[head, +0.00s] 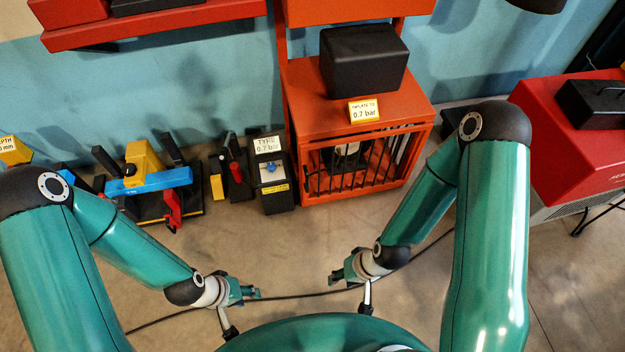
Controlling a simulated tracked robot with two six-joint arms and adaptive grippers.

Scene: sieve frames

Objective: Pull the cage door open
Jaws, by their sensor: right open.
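The cage (409,184) is an orange-red box on the floor at the back, right of centre. Its front is the barred cage door (352,180), with thin black vertical bars. The door looks shut, and I cannot make out a handle or latch. Something dark and pale sits behind the bars, hard to identify. My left gripper (257,293) is in the near middle, apparently open and empty, well short of the cage. My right gripper (333,279) is open and empty, nearer the cage but also apart from it.
A red cabinet (575,150) stands right. A dark cable (300,296) crosses the floor; the floor before the cage is otherwise clear.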

